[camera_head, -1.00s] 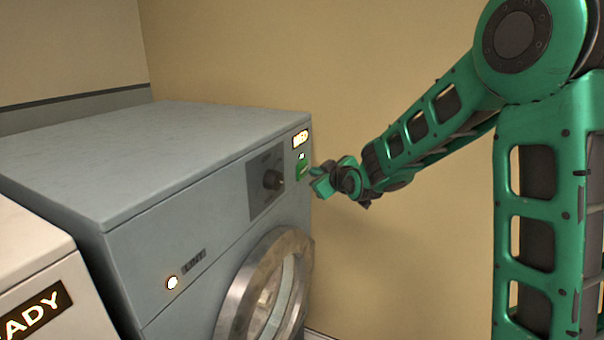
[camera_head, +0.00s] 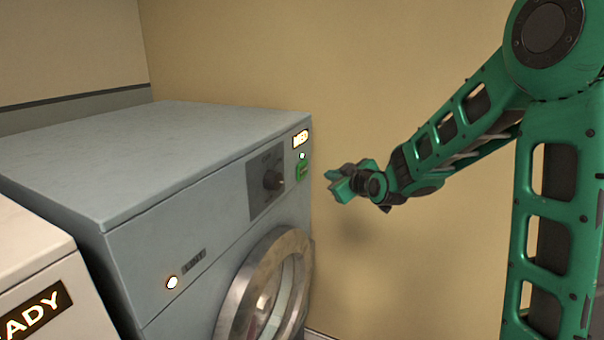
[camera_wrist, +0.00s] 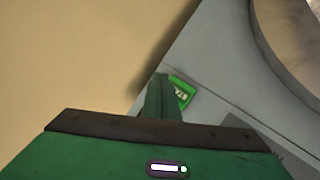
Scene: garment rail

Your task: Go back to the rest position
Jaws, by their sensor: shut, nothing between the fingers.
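My green gripper (camera_head: 338,184) is shut and empty in the head view. It hangs in the air just right of the washing machine's front right edge, apart from it. In the wrist view the shut fingers (camera_wrist: 160,98) point toward the machine's front. The green button also shows in the wrist view (camera_wrist: 181,92), partly behind the fingers.
A white machine with a "READY" sign (camera_head: 35,312) stands at the lower left. The beige wall (camera_head: 400,60) is behind, with free air around my gripper.

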